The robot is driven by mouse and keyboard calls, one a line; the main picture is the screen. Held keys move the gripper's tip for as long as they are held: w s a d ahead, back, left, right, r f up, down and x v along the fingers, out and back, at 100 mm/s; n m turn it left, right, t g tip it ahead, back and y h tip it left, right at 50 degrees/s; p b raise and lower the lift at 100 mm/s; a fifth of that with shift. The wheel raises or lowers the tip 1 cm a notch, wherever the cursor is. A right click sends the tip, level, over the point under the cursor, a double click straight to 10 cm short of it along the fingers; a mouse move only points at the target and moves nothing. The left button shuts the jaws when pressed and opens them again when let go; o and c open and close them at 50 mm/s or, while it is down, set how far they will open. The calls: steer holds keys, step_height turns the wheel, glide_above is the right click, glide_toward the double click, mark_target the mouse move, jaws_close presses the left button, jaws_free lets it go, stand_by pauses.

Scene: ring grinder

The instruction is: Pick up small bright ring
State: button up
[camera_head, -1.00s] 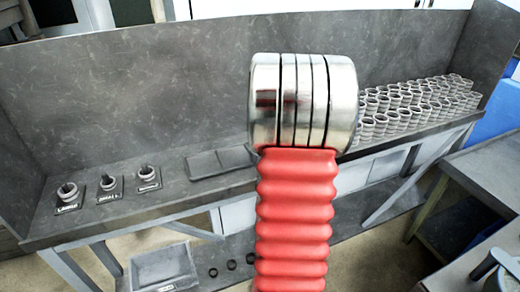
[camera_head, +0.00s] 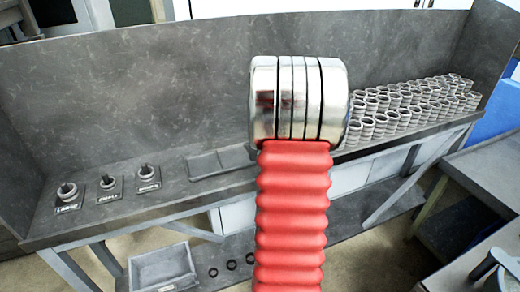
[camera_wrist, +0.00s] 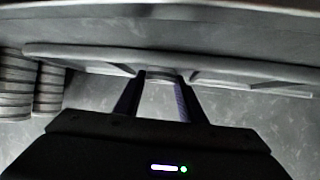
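Many grey rings stand in stacks (camera_head: 420,98) on the right of the bench; I cannot tell which of them are small and bright. Single rings sit on labelled dark plates at the left, one by the LARGE label (camera_head: 68,191) and one by the SMALL label (camera_head: 108,182). The head view does not show my gripper, as my silver and red arm blocks the middle. In the wrist view my gripper (camera_wrist: 160,76) has its two dark fingers apart, with grey surface between them. Its tips reach a pale raised edge; whether a ring is there is unclear.
Ring stacks (camera_wrist: 15,85) stand close at the left in the wrist view. A flat divided tray (camera_head: 203,165) lies mid-bench. The bench (camera_head: 170,200) has a tall back panel (camera_head: 130,90). Below are a grey bin (camera_head: 162,268) and several dark rings (camera_head: 232,264).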

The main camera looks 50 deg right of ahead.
steer(key=c, duration=0.5)
steer(key=shift+c, duration=0.2)
step_height(320, 180, up, 10)
stand_by(0.5)
stand_by(0.4)
